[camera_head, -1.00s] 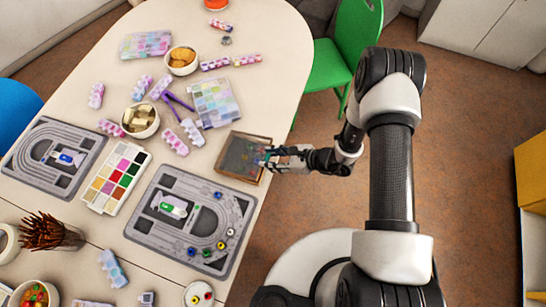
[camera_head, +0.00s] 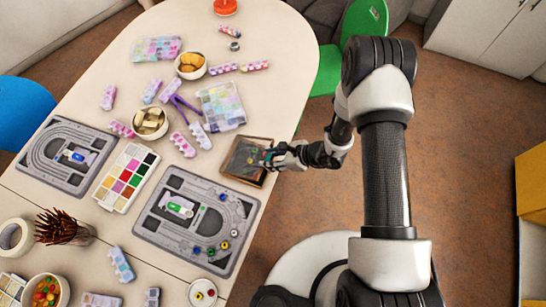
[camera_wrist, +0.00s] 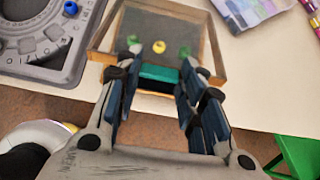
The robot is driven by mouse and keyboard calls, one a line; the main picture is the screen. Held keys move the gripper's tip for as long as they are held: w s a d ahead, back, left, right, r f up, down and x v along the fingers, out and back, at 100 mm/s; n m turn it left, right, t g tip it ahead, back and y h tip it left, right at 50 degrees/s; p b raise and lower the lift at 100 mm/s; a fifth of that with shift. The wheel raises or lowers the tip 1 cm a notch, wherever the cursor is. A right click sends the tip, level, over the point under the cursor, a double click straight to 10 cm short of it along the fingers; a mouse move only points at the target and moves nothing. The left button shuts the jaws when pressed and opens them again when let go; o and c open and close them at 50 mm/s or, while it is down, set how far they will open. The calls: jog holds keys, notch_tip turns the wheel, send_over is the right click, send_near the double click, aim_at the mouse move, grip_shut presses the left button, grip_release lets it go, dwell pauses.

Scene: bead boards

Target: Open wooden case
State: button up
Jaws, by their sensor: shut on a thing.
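The wooden case (camera_head: 241,180) lies at the right edge of the table, with a brown wooden frame and a dark, see-through top. My gripper (camera_head: 269,157) is at the case's right edge. In the wrist view my gripper (camera_wrist: 158,64) has its fingers on either side of a teal-green piece (camera_wrist: 158,73) at the case's near edge and is shut on it. The fingers hide part of that edge. The top looks closed, though its exact angle is unclear.
A grey bead board (camera_head: 160,240) with several beads lies left of the case. A pastel bead box (camera_head: 222,106) lies behind it. A green chair (camera_head: 362,30) stands beyond the table's right edge. The floor right of the table is open.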

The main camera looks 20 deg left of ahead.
jog(key=shift+a+r+h+p, duration=0.25)
jog(key=shift+a+r+p, duration=0.05)
jog(key=shift+r+p, duration=0.25)
jog(key=shift+a+r+h+p, duration=0.25)
jog(key=shift+r+p, duration=0.25)
jog(key=shift+w+a+r+h+p, duration=0.1)
jog(key=shift+a+r+h+p, duration=0.45)
jog(key=shift+h+p, duration=0.1)
jog(key=shift+a+r+p, duration=0.3)
jog(key=shift+r+p, duration=0.25)
jog(key=shift+p, duration=0.05)
jog(key=a+r+h+p, duration=0.1)
jog(key=a+h+p, duration=0.1)
jog(key=p, duration=0.1)
jog(key=shift+w+r+p, duration=0.1)
jog(key=shift+r+p, duration=0.2)
jog(key=shift+r, duration=0.1)
